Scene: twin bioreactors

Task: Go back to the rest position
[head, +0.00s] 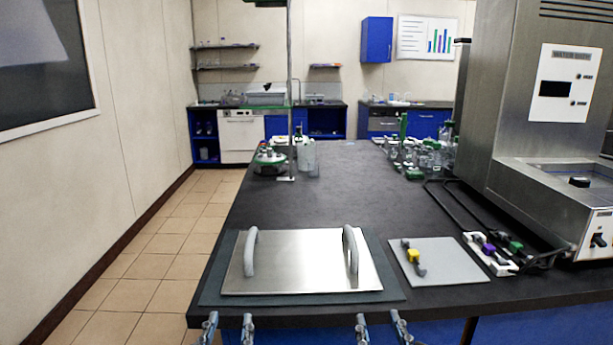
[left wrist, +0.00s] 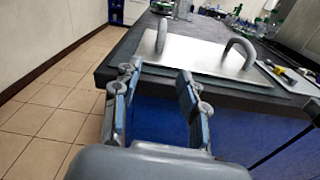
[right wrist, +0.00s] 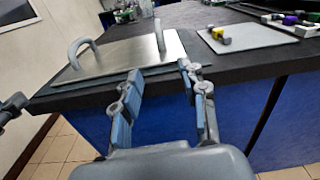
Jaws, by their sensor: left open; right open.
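My left gripper (head: 228,328) is at the bottom of the head view, in front of the bench's near edge. It is open and empty, and its spread fingers also show in the left wrist view (left wrist: 158,88). My right gripper (head: 380,328) is beside it to the right, also before the edge. It is open and empty in the right wrist view (right wrist: 160,85). Both are apart from the steel plate (head: 300,265) with two grey handles, which lies flat on a dark mat (head: 215,290) on the bench.
A light grey pad (head: 455,265) with a yellow-and-black clamp (head: 413,258) lies right of the plate. Purple and green connectors (head: 490,250) and black tubes lie beside a steel water-bath unit (head: 540,130). Glassware (head: 425,155) stands farther back. Tiled floor (head: 150,265) is clear at left.

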